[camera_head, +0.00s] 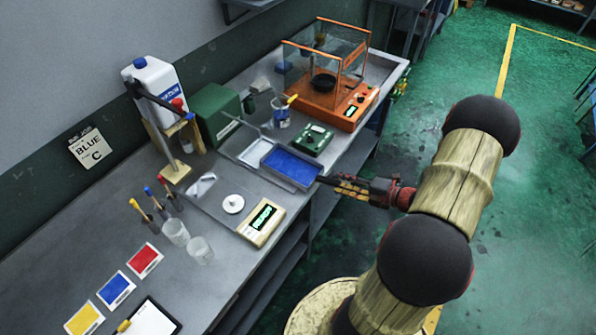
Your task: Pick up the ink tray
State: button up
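I cannot tell whether the tray rests on the bench or is slightly raised.
A pale tray (232,146) lies left of the ink tray. A green device (313,139) and an orange balance with glass walls (334,103) stand behind it. A cream scale (261,222) sits nearer. Beakers (175,232) and colour cards (145,261) occupy the near bench.

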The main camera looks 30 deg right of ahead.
aim_at(318, 176)
jog(key=shift+b+x, duration=0.6)
jog(key=shift+x, duration=1.75)
jog(key=shift+r, duration=0.1)
jog(key=shift+c, duration=0.2)
jog(key=c, duration=0.7)
grip_shut()
